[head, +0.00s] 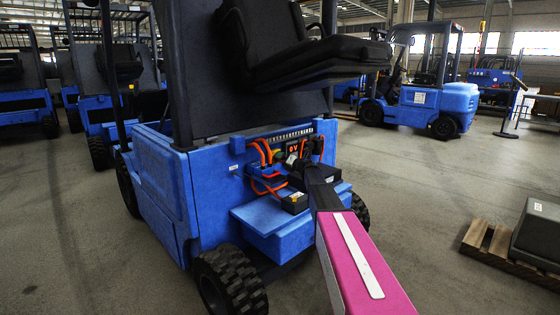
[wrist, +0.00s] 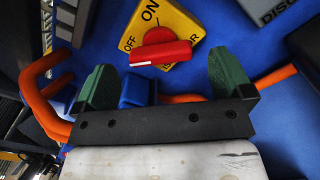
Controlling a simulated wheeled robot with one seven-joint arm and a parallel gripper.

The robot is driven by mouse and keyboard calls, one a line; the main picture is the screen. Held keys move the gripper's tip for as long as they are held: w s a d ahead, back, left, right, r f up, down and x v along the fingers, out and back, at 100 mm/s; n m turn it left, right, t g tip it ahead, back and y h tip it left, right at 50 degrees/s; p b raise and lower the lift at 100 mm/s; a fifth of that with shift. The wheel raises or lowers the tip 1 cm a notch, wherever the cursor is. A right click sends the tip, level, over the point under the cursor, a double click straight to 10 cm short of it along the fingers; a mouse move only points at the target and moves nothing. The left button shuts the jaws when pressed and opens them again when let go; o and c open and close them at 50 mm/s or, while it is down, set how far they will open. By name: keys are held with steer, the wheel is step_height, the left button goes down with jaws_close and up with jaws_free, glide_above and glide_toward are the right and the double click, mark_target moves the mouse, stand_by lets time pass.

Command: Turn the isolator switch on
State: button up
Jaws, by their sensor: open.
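The isolator switch has a yellow plate (wrist: 184,14) with a red handle (wrist: 160,54), in the wrist view at top centre. The plate reads ON at its top corner and OFF at its left; a third label is partly hidden by the handle. The handle lies nearly level across the plate, its pale-edged left end nearest OFF. My gripper (wrist: 165,80) is open, with green fingertips spread wide on either side below the handle. Nothing is held, and the handle looks apart from both fingers. In the head view my dark wrist largely hides the switch area on the blue forklift (head: 165,185).
Orange cables (wrist: 44,98) run beside the left finger and behind the right one. A small blue block (wrist: 137,90) shows between the fingers. A black seat (head: 300,60) overhangs the forklift's open bay. A pallet (head: 505,262) lies at right; the floor between is clear.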

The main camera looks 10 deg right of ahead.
steer(key=shift+x, duration=1.55)
steer(key=c, duration=0.9)
